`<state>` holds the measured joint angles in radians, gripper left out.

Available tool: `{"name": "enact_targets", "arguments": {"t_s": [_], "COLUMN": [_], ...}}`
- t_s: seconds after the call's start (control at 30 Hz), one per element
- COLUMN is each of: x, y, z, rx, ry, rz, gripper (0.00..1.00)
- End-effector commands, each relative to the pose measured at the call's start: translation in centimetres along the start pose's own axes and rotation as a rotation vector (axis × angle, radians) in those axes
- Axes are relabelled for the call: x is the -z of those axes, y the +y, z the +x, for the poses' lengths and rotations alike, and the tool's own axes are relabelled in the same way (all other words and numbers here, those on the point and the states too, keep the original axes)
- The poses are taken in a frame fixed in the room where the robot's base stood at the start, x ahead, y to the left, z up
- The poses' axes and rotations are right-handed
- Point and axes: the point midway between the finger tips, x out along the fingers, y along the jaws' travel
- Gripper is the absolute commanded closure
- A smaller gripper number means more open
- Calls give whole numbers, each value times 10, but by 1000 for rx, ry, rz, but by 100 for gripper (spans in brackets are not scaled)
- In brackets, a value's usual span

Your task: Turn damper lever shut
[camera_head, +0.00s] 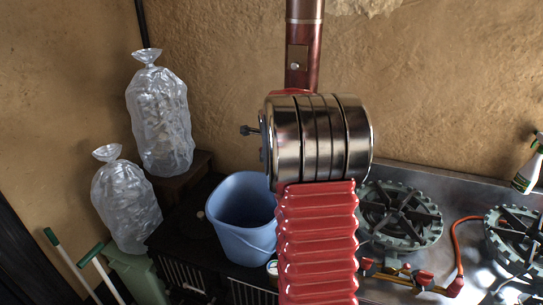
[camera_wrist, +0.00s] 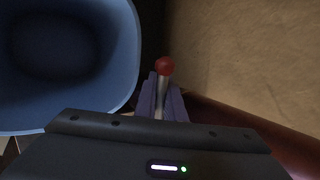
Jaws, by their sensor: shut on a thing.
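The damper lever (camera_wrist: 165,67) shows in the wrist view as a pale rod with a round red knob. My gripper (camera_wrist: 162,92) is shut on the rod, its two purple-grey fingers on either side and the knob just beyond their tips. In the head view a dark red stovepipe (camera_head: 304,52) runs up the clay wall, with a small rectangular plate and a pale round spot on it. My arm covers the lower pipe there, and my gripper and the lever are hidden. A dark red pipe surface (camera_wrist: 275,134) also shows at the lower right of the wrist view.
A blue bucket (camera_head: 243,222) stands left of my arm and fills the left of the wrist view (camera_wrist: 132,60). Two clear bags (camera_head: 160,120) stand by the left wall. Gas burners (camera_head: 400,215) and a spray bottle (camera_head: 530,165) are on the right counter.

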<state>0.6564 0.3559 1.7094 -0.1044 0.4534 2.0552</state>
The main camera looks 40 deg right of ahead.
Motion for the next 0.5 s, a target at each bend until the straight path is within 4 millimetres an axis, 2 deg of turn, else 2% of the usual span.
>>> {"name": "enact_targets", "arguments": {"t_s": [0.03, 0.5], "x": [5, 9], "y": [1, 3], "z": [3, 5], "rx": [-4, -10], "ry": [16, 65], "rz": [-5, -36], "gripper": [100, 100]}}
